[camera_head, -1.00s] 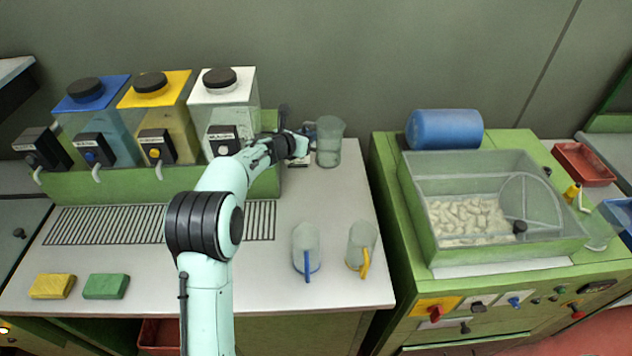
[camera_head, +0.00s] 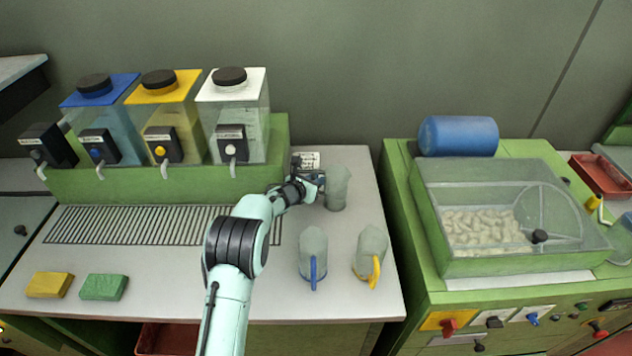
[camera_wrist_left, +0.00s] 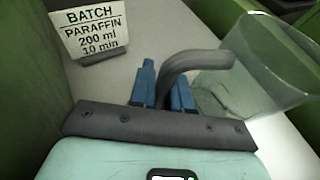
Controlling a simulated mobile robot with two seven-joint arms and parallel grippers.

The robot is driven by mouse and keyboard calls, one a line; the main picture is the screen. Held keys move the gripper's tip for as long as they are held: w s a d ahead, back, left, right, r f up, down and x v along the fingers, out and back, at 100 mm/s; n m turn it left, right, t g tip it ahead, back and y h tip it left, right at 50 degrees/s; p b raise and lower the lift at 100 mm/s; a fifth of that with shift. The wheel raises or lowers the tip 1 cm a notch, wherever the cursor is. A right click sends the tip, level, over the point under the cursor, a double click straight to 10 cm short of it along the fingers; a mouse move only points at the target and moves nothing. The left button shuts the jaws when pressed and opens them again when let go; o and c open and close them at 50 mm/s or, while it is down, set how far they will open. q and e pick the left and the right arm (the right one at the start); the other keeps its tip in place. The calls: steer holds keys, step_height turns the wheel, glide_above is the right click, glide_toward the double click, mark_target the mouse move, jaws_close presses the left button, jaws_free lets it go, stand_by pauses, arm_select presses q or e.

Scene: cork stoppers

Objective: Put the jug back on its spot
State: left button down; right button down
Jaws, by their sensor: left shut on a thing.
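The clear jug with the dark grey handle (camera_head: 338,188) is at the right back part of the white bench. It also shows in the left wrist view (camera_wrist_left: 265,70), leaning in the picture. My left gripper (camera_head: 315,187) is at the jug's left side. In the left wrist view its blue fingers (camera_wrist_left: 163,90) are shut on the grey handle (camera_wrist_left: 190,60). I cannot tell whether the jug's base touches the bench. No marked spot for it is clear to see. My right gripper is out of view.
A batch card (camera_head: 306,160) stands behind the gripper. A blue-handled jug (camera_head: 313,248) and a yellow-handled jug (camera_head: 369,252) stand in front of the held jug. The green dispenser stand (camera_head: 170,182) is at the left. A green machine (camera_head: 395,200) is at the right.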

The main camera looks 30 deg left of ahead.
arm_select(q)
steer(key=shift+f, duration=0.1)
steer(key=c, duration=1.1)
jaws_free()
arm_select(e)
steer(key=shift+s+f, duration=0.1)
arm_select(q)
steer(key=shift+b+v, duration=1.65)
steer(key=shift+v, duration=4.45)
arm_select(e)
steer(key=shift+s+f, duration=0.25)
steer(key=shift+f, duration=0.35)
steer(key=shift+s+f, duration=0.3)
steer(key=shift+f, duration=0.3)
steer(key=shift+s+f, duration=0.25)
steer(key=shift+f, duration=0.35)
